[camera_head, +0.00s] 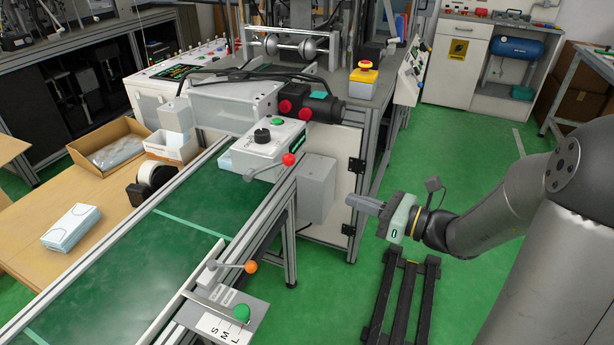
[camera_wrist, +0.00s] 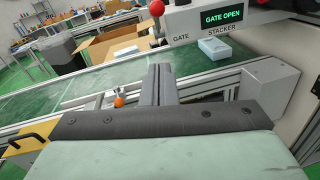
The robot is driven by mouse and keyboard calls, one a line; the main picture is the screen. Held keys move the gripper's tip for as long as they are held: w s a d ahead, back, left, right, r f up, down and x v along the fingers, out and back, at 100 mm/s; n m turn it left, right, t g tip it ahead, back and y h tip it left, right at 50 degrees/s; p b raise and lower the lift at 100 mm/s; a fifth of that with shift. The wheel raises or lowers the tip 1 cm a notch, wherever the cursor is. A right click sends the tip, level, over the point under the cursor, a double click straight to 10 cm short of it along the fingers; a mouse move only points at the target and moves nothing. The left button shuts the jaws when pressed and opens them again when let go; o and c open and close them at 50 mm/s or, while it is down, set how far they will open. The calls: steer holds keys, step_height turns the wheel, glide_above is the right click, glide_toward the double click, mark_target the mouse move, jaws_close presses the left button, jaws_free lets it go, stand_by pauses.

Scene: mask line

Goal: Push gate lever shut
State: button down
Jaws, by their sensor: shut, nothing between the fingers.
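A lever with a red knob (camera_head: 289,159) sticks out from the front of a white control box (camera_head: 268,142) above the belt's near rail. In the wrist view the red knob (camera_wrist: 157,8) is at the top, by a box labelled GATE and STACKER, whose green display (camera_wrist: 221,19) reads GATE OPEN. A second lever with an orange knob (camera_head: 250,267) sits lower on the rail by an S M L plate; its knob (camera_wrist: 119,102) also shows in the wrist view. My gripper (camera_head: 358,203) is shut and empty, right of the rail and apart from both levers.
The green conveyor belt (camera_head: 130,285) runs along the left, with a metal rail on its near side. A grey box (camera_head: 317,188) hangs below the control box, between rail and gripper. A dark rack (camera_head: 405,295) stands on the green floor below my gripper.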

steer(key=shift+a, duration=0.1)
steer(key=r+b+x, duration=0.1)
steer(key=r+x, duration=0.1)
steer(key=x, duration=1)
steer(key=shift+w+a+r+b, duration=0.25)
steer(key=shift+w+r+b, duration=0.05)
steer(key=shift+r+b, duration=0.1)
